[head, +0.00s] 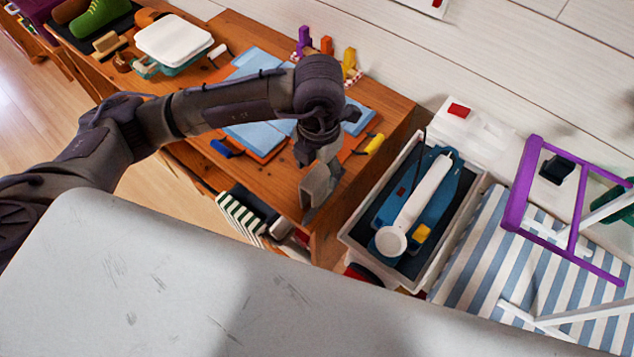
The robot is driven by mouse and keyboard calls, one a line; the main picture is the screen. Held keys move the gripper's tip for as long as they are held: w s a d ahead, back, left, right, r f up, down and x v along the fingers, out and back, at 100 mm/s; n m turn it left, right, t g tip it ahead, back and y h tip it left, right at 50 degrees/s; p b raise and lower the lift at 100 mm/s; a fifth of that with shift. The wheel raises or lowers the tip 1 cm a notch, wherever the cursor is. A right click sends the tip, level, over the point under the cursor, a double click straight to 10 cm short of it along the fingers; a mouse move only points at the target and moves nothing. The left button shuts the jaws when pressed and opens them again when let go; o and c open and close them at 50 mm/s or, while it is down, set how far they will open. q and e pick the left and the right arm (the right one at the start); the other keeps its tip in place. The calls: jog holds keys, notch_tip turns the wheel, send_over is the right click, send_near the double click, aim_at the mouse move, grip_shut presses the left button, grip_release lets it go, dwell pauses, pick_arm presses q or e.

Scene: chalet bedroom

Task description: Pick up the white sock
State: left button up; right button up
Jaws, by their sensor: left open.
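I cannot clearly make out a white sock in the head view. My left gripper (320,192) points down over the right end of the wooden desk (385,98), with its jaws open. I see nothing held in it, though the fingers are small and partly overlap. A long white object with a round end (415,200) lies on a blue piece in the grey tray, right of the gripper and apart from it; it does not look clearly like a sock. My right gripper is not in view.
The grey-rimmed tray (357,245) stands beside the desk. A purple frame (519,185) stands over blue-striped fabric (478,250) at right. An orange folder with blue sheets (262,70), a yellow marker (374,144) and a white-topped teal box (172,40) lie on the desk.

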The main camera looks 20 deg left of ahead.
pick_arm(q)
jog(key=f, duration=0.1)
jog(key=f+p, duration=0.1)
jog(key=f, duration=0.3)
jog(key=shift+s+p, duration=0.4)
jog(key=shift+f, duration=0.2)
jog(key=c, duration=1.1)
notch_tip(320, 180, up, 9)
jog(key=shift+f+b, duration=0.1)
jog(key=shift+b, duration=0.8)
jog(key=shift+c, duration=0.2)
jog(key=shift+r, duration=0.65)
jog(key=m, duration=0.2)
jog(key=a+m, duration=0.1)
jog(key=m, duration=0.1)
jog(key=a+m, duration=0.1)
jog(key=m, duration=0.2)
jog(key=shift+s+r, duration=0.1)
jog(key=shift+r, duration=0.1)
jog(key=a+m, duration=0.1)
jog(key=m, duration=0.7)
jog(key=s+a+r+m, duration=0.1)
jog(key=a+m, duration=0.1)
jog(key=m, duration=0.6)
jog(key=s+a+m, duration=0.1)
jog(key=a+m, duration=0.1)
jog(key=m, duration=0.7)
jog(key=shift+a+r, duration=0.15)
jog(key=shift+r, duration=0.2)
